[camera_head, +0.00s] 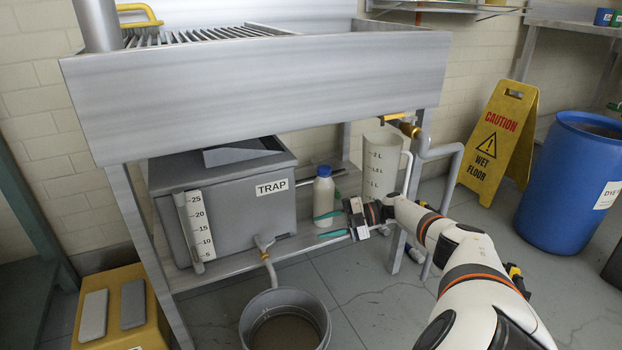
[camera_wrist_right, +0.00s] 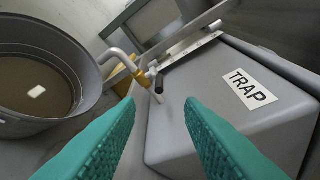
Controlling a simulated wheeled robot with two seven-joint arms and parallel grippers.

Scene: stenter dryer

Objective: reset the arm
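My right arm (camera_head: 435,228) reaches in from the lower right, under the sink, toward the grey TRAP box (camera_head: 228,205). My right gripper (camera_head: 322,226) has teal fingers spread apart, with nothing between them. It is in front of the white bottle with the blue cap (camera_head: 324,192), to the right of the trap box; I cannot tell whether it touches the bottle. In the right wrist view, the open fingers (camera_wrist_right: 160,105) point toward the trap box (camera_wrist_right: 215,105) and its drain tap (camera_wrist_right: 156,80). My left gripper is out of view.
A bucket of brown liquid (camera_head: 285,325) stands on the floor below the drain tap. The metal sink (camera_head: 260,85) hangs over the trap box, with legs at both sides. A graduated cylinder (camera_head: 378,165), a caution sign (camera_head: 500,140) and a blue drum (camera_head: 565,185) stand to the right.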

